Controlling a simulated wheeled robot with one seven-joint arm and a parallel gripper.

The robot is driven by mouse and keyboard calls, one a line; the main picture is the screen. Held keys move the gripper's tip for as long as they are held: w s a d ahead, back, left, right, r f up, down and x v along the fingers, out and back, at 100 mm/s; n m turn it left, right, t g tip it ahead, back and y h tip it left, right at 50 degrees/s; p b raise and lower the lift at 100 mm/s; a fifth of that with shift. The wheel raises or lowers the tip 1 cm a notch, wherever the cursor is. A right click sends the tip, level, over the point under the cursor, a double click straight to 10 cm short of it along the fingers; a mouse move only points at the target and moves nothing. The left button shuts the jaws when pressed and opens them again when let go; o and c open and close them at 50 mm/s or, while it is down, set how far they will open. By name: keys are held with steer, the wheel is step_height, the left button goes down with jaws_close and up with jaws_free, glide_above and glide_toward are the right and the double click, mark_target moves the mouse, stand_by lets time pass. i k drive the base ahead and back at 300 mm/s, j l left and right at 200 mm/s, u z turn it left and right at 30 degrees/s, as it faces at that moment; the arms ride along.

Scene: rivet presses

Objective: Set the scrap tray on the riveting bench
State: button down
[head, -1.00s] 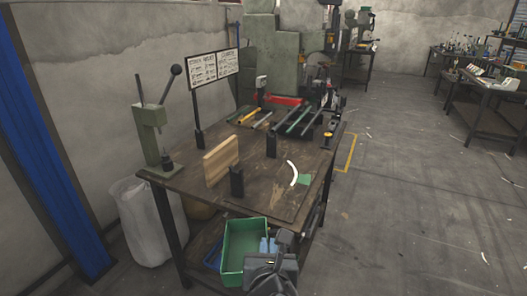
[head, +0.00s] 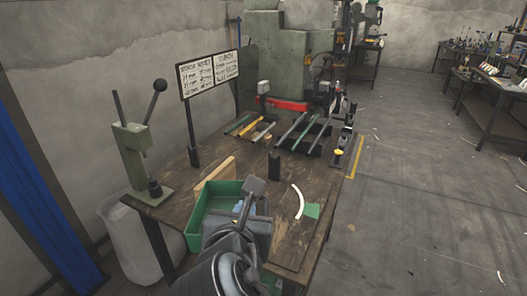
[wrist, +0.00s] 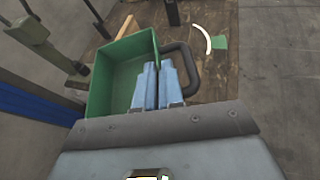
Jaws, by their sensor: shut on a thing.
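The scrap tray, a green open box (head: 197,222), is held at the bench's near edge in the head view. It also fills the upper left of the wrist view (wrist: 103,85). My gripper (wrist: 152,72) is shut on its near right wall, with blue fingers showing inside it; in the head view my gripper (head: 239,208) hides the tray's right side. The riveting bench (head: 180,160) has a worn brown wooden top. The tray overlaps its near part in the picture; I cannot tell whether they touch.
A green lever press (head: 133,155) stands at the bench's left corner. A white curved strip (head: 299,201) and green piece (head: 312,211) lie to the right. Rods (head: 290,130) lie at the back.

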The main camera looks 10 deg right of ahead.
mark_target(253, 170)
steer(key=i+l, duration=0.2)
steer(key=i, duration=0.25)
steer(key=i+l, duration=0.15)
steer(key=i, duration=0.3)
steer(key=i+l, duration=0.2)
steer(key=i, duration=0.3)
